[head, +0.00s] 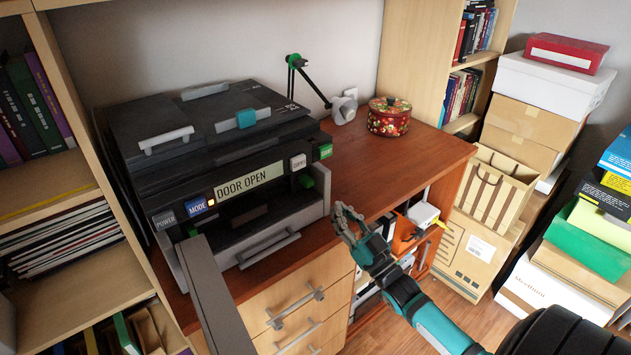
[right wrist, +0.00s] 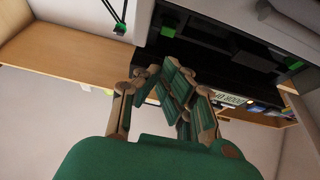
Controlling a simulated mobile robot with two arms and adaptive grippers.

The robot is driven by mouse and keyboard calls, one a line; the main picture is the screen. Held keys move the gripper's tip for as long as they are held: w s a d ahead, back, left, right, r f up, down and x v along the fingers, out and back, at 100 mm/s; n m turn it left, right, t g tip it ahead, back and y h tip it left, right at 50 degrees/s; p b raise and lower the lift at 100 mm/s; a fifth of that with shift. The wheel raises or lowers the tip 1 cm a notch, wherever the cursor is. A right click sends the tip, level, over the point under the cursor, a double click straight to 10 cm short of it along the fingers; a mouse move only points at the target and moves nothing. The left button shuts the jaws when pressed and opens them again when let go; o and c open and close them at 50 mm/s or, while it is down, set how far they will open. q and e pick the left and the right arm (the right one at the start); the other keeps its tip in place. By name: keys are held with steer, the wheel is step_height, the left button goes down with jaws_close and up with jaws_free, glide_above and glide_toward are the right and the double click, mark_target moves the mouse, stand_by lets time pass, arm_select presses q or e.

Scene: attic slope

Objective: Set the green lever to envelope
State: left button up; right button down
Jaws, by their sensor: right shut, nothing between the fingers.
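A dark printer (head: 215,125) stands on the desk with its display (head: 243,179) reading "DOOR OPEN". Its front is open, and a grey door panel (head: 215,295) sticks out at the left. A green lever (head: 306,181) shows at the right side of the opening. In the right wrist view a green part (right wrist: 168,58), likely this lever, is just beyond my fingers; its setting and labels are unreadable. My right gripper (head: 348,222) is shut and empty, in front and right of the opening, apart from the lever. It also shows in the right wrist view (right wrist: 178,85). My left gripper is not in view.
A smaller green part (head: 193,232) shows at the opening's left. A green button (head: 325,151) sits on the printer's right corner. A lamp (head: 312,85) and a red patterned pot (head: 389,116) stand behind. Clear desktop (head: 400,165) lies right of the printer.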

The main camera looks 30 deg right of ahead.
mark_target(306, 181)
steer(key=p+x, duration=0.1)
steer(key=x, duration=0.9)
steer(key=shift+p, duration=0.4)
steer(key=shift+a, duration=0.1)
steer(key=shift+s+f, duration=0.1)
steer(key=shift+f, duration=0.45)
